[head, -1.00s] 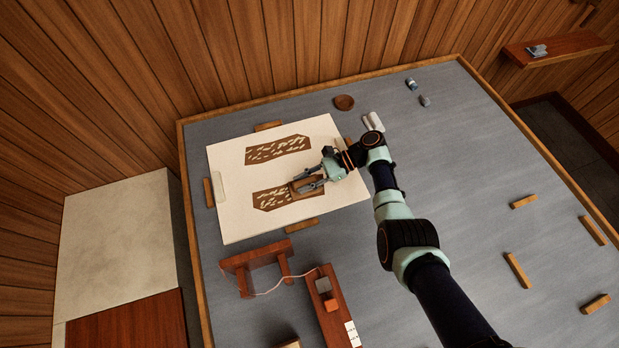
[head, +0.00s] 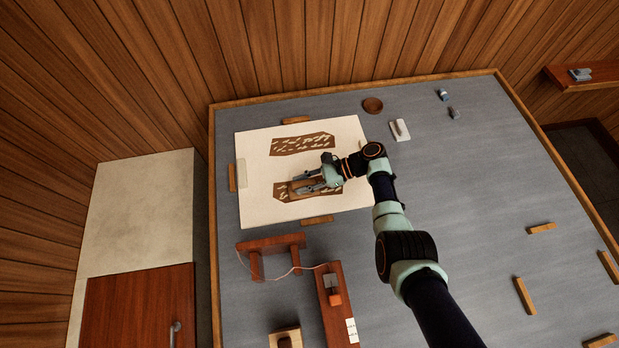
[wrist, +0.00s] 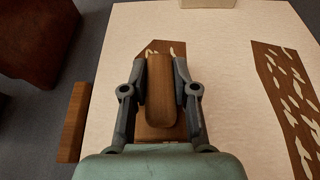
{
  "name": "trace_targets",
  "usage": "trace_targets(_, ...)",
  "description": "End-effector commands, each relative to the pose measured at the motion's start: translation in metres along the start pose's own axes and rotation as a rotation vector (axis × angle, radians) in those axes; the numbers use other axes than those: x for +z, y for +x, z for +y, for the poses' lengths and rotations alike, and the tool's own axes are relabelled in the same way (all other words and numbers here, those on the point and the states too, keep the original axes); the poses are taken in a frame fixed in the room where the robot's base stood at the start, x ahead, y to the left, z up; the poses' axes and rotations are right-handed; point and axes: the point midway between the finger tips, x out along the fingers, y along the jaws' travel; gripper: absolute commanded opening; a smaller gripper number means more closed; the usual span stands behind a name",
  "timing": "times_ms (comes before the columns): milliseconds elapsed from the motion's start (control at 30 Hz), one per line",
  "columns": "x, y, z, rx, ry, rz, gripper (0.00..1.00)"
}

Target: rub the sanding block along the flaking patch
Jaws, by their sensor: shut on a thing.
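My gripper (head: 302,184) is shut on the handle of the brown wooden sanding block (wrist: 160,95). The block also shows in the head view (head: 302,190), over the middle of the lower flaking patch (head: 285,197) and seemingly against it. This patch is brown with pale flakes, on a cream panel (head: 255,180). Flakes show to the left and right of the block; the part beneath it is hidden. In the wrist view, the patch end (wrist: 165,46) shows beyond the handle. A second flaking patch (head: 302,145) lies above, clear of the gripper.
Wooden strips (head: 316,220) stand along the panel edges. A small wooden stand (head: 270,246) and a long red-brown block (head: 334,305) are below it. A flat white tool (head: 400,130) and a round brown dish (head: 373,105) lie at upper right. The grey surface at right is largely clear.

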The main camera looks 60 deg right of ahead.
Motion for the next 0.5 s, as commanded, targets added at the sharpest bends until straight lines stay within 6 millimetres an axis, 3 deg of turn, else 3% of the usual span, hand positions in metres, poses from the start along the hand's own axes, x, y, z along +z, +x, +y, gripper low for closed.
trace_targets(267,0.002,0.004,0.000,0.001,0.000,0.001,0.00)
trace_targets(500,0.013,0.029,0.000,0.001,-0.001,0.001,0.00)
